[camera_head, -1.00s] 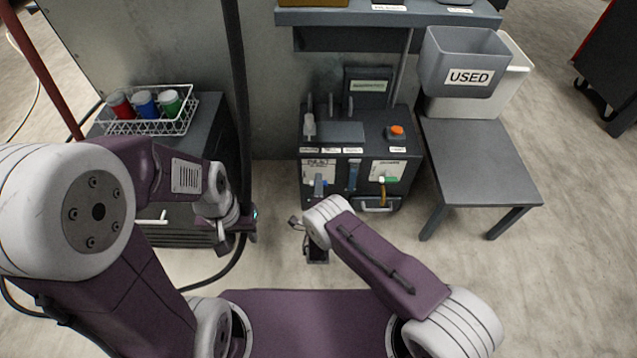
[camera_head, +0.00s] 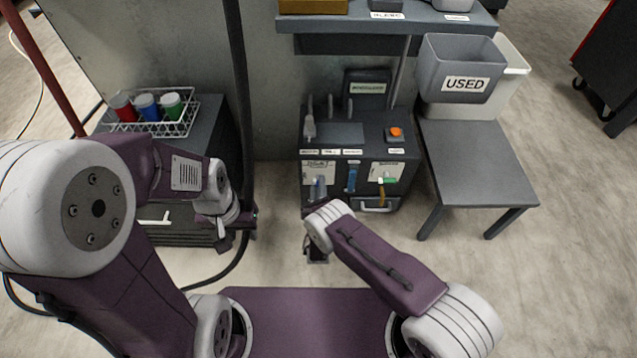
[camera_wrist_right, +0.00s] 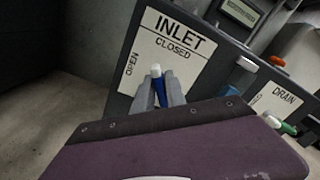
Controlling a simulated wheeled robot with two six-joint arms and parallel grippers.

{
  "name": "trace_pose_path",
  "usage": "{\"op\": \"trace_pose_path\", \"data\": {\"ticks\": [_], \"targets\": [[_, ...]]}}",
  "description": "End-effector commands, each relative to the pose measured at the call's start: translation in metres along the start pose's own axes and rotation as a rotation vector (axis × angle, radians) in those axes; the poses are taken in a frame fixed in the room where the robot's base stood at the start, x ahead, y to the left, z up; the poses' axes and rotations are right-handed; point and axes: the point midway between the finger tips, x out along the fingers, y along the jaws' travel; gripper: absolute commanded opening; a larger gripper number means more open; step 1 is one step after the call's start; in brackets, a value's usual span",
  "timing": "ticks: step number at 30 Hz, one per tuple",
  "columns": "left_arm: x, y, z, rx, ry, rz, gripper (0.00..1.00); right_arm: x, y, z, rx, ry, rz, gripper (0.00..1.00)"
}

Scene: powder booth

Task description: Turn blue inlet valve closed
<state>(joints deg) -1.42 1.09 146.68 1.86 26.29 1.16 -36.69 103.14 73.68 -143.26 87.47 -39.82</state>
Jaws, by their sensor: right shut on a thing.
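The blue inlet valve handle (camera_wrist_right: 158,88) has a pale tip and stands in front of the white INLET label plate (camera_wrist_right: 165,62). In the right wrist view its tip points up towards the word CLOSED, with OPEN off to the left. My right gripper (camera_wrist_right: 160,94) is shut on the handle, one grey finger on each side. In the head view the right gripper (camera_head: 318,190) is at the left front of the grey cabinet, and the handle is largely hidden by the fingers. My left gripper (camera_head: 242,220) hangs apart from the cabinet at the left; its fingers are unclear.
A blue lever (camera_head: 352,180) and the green-handled drain valve (camera_head: 388,181) sit to the right on the cabinet front. An orange button (camera_head: 396,132) is on top. A black hose (camera_head: 238,110) hangs by the left gripper. A grey table (camera_head: 475,165) stands right.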

Motion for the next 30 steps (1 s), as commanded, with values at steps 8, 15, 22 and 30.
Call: {"op": "trace_pose_path", "data": {"ticks": [8,15,22,30], "targets": [[-0.007,0.000,-0.001,0.000,0.000,0.000,0.36,-0.001,0.000,0.000,0.254,0.001,0.001,0.00],[-0.011,0.000,-0.001,0.000,0.000,0.000,0.36,-0.001,0.000,0.000,0.448,0.002,0.001,0.00],[-0.013,0.000,-0.001,0.000,0.000,0.000,0.36,-0.001,0.000,-0.001,0.580,0.003,0.002,0.00],[-0.015,0.000,-0.002,0.000,0.000,0.000,0.36,-0.001,0.001,-0.001,0.660,0.003,0.002,0.00]]}}
